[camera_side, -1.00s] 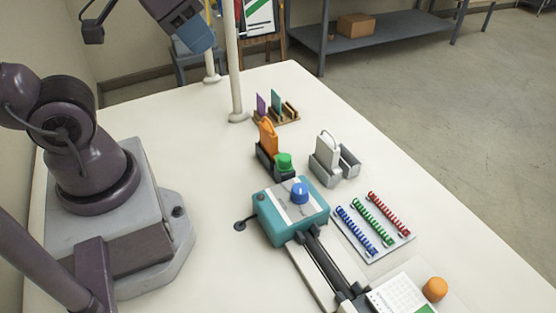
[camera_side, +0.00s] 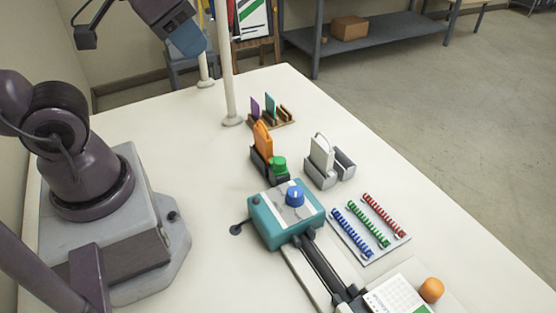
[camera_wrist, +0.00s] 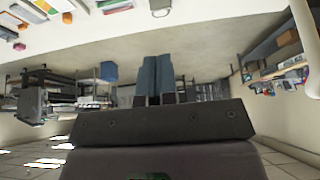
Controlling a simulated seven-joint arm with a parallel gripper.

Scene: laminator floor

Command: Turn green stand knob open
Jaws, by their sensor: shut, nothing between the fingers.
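The green knob (camera_side: 279,164) sits on the front of a small dark stand (camera_side: 260,163). An orange upright piece (camera_side: 263,140) stands in that stand. The knob's marking is too small to read, so I cannot tell its turn position. My gripper (camera_wrist: 157,58) shows in the wrist view with its two blue-grey fingers together and nothing between them. In the side view my arm's end is at the top left, high above the table and well apart from the knob; the fingertips are not clear there.
A teal laminator (camera_side: 270,225) with a blue knob (camera_side: 295,195) stands just in front of the green knob. A grey stand with a white piece (camera_side: 321,152) is to its right. A white post (camera_side: 229,70) rises behind. Coloured coils (camera_side: 368,226) lie at right.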

